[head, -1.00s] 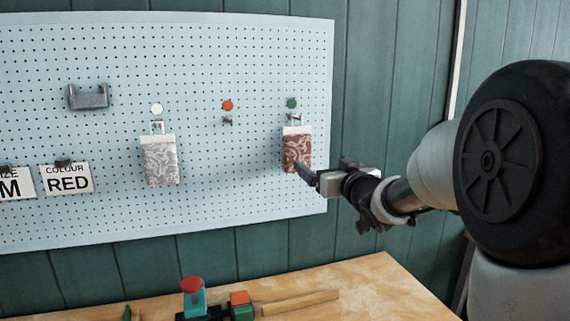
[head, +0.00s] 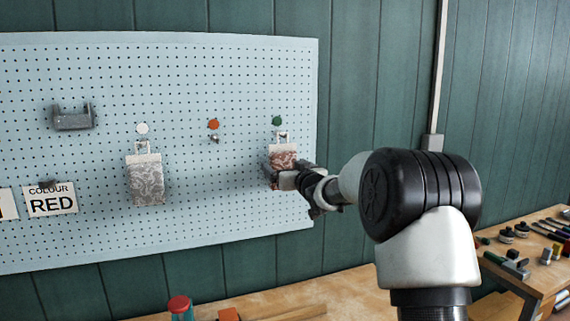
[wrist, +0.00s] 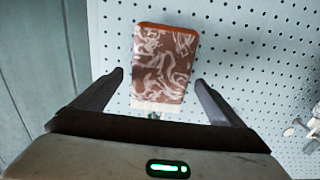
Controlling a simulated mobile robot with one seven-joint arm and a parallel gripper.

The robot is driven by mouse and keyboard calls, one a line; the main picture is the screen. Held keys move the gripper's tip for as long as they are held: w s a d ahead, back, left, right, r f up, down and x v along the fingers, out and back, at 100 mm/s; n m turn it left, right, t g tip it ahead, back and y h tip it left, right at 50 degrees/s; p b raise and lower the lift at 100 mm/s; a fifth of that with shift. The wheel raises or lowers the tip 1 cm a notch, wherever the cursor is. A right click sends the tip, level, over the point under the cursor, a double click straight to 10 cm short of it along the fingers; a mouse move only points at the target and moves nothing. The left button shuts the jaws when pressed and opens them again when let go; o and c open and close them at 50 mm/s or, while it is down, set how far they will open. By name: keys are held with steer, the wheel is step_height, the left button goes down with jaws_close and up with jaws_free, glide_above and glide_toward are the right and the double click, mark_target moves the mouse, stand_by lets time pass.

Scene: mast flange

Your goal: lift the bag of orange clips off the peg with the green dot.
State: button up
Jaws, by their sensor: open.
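The bag of orange clips (head: 283,157), red-brown with a pale swirl pattern and a white top strip, hangs on the peg (head: 283,136) below the green dot (head: 277,120). In the head view my gripper (head: 275,178) covers its lower part. In the wrist view the bag (wrist: 162,62) appears with its white strip toward my palm and an orange edge at the far end. My open gripper (wrist: 159,80) has one finger on each side of it, with gaps showing. I cannot tell how deep the fingers reach.
A grey patterned bag (head: 145,180) hangs under the white dot (head: 142,128). The peg (head: 214,139) under the orange dot (head: 213,124) is empty. A grey bracket (head: 73,117) and a RED sign (head: 50,200) are further left on the pegboard (head: 230,80). A wooden bench (head: 350,285) stands below.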

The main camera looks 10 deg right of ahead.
steer(key=shift+w+a, duration=0.1)
steer(key=shift+w, duration=0.5)
steer(key=c, duration=1.2)
steer(key=shift+r+p, duration=0.6)
steer(key=shift+r, duration=0.25)
steer(key=shift+s+d+b, duration=0.25)
steer(key=shift+s+b, duration=0.5)
steer(key=shift+s, duration=0.5)
steer(key=shift+s+d+b, duration=0.15)
steer(key=shift+s+b, duration=0.1)
steer(key=shift+s, duration=0.65)
steer(key=shift+s+d+b, duration=0.2)
steer(key=shift+s+b, duration=0.1)
steer(key=shift+s, duration=0.6)
steer(key=shift+s+d+b, duration=0.15)
steer(key=shift+s+b, duration=0.1)
steer(key=shift+s, duration=0.65)
